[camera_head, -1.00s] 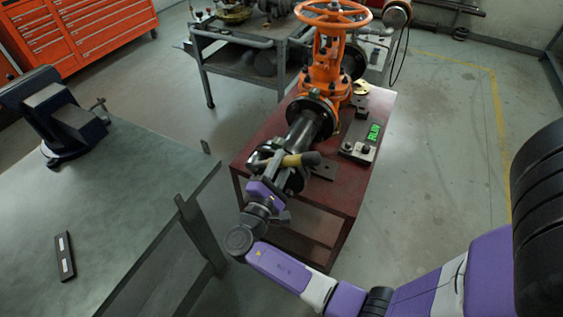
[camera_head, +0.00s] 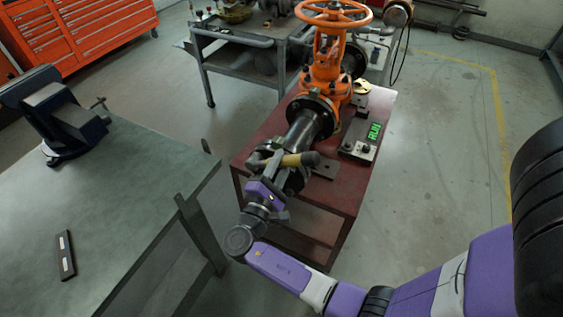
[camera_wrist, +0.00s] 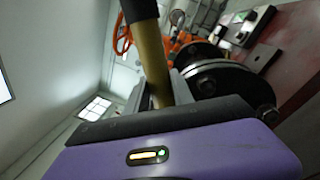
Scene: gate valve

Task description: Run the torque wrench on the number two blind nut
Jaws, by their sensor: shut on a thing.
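My gripper (camera_head: 282,168) is at the near end of the pipe, in front of the black blind flange. It is shut on the torque wrench (camera_head: 300,159), whose yellow and black handle points right in the head view. In the wrist view the yellow shaft of the wrench (camera_wrist: 154,65) rises from the jaws. The dark flange (camera_wrist: 225,78) with a few nuts (camera_wrist: 267,113) on its rim is right beside it. The number two nut cannot be told apart, and whether the wrench head sits on a nut is hidden.
The orange gate valve (camera_head: 325,70) and pipe stand on a dark red table (camera_head: 345,195). A box with a green display (camera_head: 373,131) sits right of the pipe. A green-grey bench (camera_head: 110,215) with a vise (camera_head: 60,115) is at left.

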